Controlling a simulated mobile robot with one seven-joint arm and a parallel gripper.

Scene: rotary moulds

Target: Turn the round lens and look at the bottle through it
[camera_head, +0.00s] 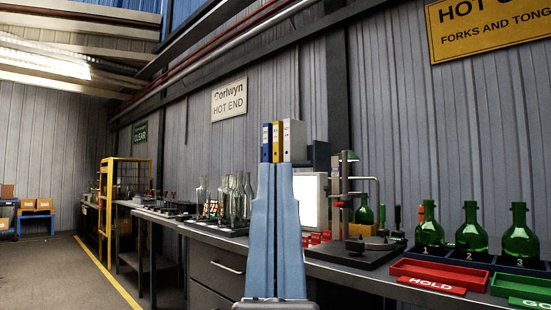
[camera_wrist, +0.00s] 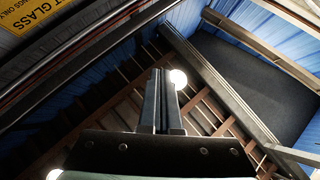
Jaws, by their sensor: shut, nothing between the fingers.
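My gripper (camera_wrist: 161,72) shows in the wrist view, its two fingers shut together with nothing between them. It points up at the roof, away from the bench. In the head view a green bottle (camera_head: 364,214) stands on the bench, partly behind a metal stand (camera_head: 346,202) with an upright post and a side arm. A bright white panel (camera_head: 310,198) is left of the stand. I cannot clearly make out a round lens; part of the stand may hold one edge-on. Neither bottle nor stand shows in the wrist view.
My blue arm hides part of the bench. Several clear bottles (camera_head: 237,198) stand to the left. Three green bottles (camera_head: 471,238) stand at the right behind a red HOLD tray (camera_head: 440,275) and a green tray (camera_head: 522,288). Binders (camera_head: 293,141) rise behind my arm. The floor (camera_head: 70,280) at left is clear.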

